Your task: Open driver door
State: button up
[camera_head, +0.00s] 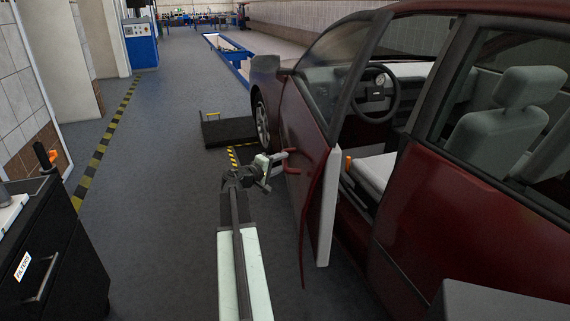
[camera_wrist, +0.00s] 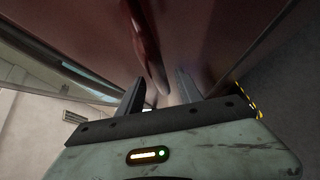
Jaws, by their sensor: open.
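The driver door (camera_head: 308,130) of the dark red car stands partly open in the head view. Its pale inner edge (camera_head: 328,205) is swung out from the body, and the front seat shows through the gap. My gripper (camera_head: 284,161) is at the outer face of the door. In the wrist view, my gripper's two dark fingers (camera_wrist: 160,88) are apart, close to the red door panel (camera_wrist: 85,35). A curved red bar, apparently the door handle (camera_wrist: 150,50), lies ahead of and between them. I cannot tell whether they touch it.
The car's rear door (camera_head: 450,220) is closed. A black cabinet (camera_head: 50,250) stands at the left. A dark ramp block (camera_head: 228,130) lies by the front wheel (camera_head: 261,118).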

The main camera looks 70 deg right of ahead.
jog(key=shift+x, duration=1.1)
grip_shut()
dwell(0.5)
